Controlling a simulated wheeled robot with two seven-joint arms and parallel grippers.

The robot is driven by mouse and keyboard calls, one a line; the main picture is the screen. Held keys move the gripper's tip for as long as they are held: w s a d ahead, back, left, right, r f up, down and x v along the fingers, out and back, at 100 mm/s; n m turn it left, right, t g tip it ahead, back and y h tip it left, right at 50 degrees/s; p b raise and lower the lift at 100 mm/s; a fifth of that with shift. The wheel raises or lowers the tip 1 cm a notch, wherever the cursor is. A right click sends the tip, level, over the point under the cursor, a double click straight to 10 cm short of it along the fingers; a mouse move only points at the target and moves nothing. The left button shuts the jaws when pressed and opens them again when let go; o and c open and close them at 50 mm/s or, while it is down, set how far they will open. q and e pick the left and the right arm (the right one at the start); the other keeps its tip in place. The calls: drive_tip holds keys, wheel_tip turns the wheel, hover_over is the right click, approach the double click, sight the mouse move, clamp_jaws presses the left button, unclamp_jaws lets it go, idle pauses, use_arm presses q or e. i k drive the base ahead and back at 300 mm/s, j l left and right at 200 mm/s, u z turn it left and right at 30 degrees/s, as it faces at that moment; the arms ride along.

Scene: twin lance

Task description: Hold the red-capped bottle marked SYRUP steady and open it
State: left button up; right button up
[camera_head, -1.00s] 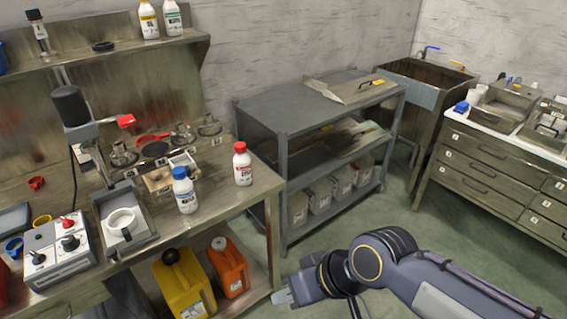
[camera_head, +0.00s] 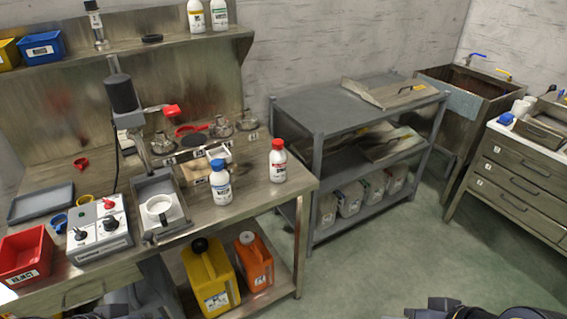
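A white bottle with a red cap (camera_head: 278,161) stands upright near the right end of the steel workbench. Its label has a red band, and the lettering is too small to read. A similar bottle with a blue cap (camera_head: 220,182) stands upright to its left. Neither bottle is touched by a gripper. Part of my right arm shows at the bottom right edge, with its gripper out of clear sight. My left gripper is not in the picture.
The workbench (camera_head: 255,200) also holds a mixer stand (camera_head: 124,98), a control box (camera_head: 100,236) and a red bin (camera_head: 25,255). Yellow (camera_head: 210,277) and orange (camera_head: 254,262) jugs stand on its lower shelf. A grey shelf unit (camera_head: 330,115) stands to the right. The floor in front is clear.

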sight(278, 158)
drive_tip(key=i+l+u, duration=0.2)
drive_tip(key=l+u, duration=0.15)
drive_tip(key=l, duration=0.2)
drive_tip(key=i+l+u, duration=0.2)
drive_tip(key=l, duration=0.15)
drive_tip(key=l+u, duration=0.2)
drive_tip(key=i+l, duration=0.05)
drive_tip(key=l, duration=0.05)
